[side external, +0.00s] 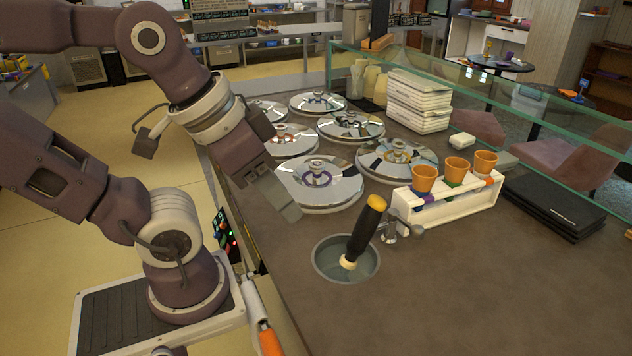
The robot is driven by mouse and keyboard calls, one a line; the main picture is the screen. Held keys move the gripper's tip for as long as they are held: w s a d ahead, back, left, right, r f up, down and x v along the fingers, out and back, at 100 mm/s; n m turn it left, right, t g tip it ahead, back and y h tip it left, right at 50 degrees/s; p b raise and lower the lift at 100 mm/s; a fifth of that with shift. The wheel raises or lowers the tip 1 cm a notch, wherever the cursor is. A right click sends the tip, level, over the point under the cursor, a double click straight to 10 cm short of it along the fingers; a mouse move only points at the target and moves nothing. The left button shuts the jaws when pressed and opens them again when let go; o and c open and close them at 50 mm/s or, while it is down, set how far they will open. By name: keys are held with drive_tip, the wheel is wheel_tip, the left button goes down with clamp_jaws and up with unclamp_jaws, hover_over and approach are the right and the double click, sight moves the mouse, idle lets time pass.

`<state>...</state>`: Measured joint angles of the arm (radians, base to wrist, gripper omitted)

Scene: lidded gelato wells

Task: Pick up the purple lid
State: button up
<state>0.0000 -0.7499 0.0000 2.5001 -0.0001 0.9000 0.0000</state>
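Several round shiny metal lids lie on the counter. The nearest one, the purple lid (333,191), has a purple ring around its small central knob and lies flat at the front of the group. My gripper (287,209) points down at the lid's left side, and its tip overlaps or sits just beside the lid's left rim in the picture. I cannot tell whether it touches the lid or is above it. The fingers are seen edge-on, so their opening is hidden. Nothing visible is held.
A round sink well (323,265) holds a black-and-yellow-handled scoop (366,228). A white rack (455,208) with orange-topped cones stands to its right. The front counter is clear.

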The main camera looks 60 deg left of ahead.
drive_tip(key=o, duration=0.6)
drive_tip(key=shift+c, duration=0.2)
drive_tip(key=n+g, duration=0.6)
drive_tip(key=n, duration=1.6)
hover_over(317, 164)
drive_tip(key=f, duration=0.7)
drive_tip(key=shift+w+a, duration=0.3)
drive_tip(key=shift+a, duration=0.1)
drive_tip(key=f, duration=0.6)
drive_tip(key=shift+s+d+f, duration=0.2)
drive_tip(key=shift+d+f, duration=0.1)
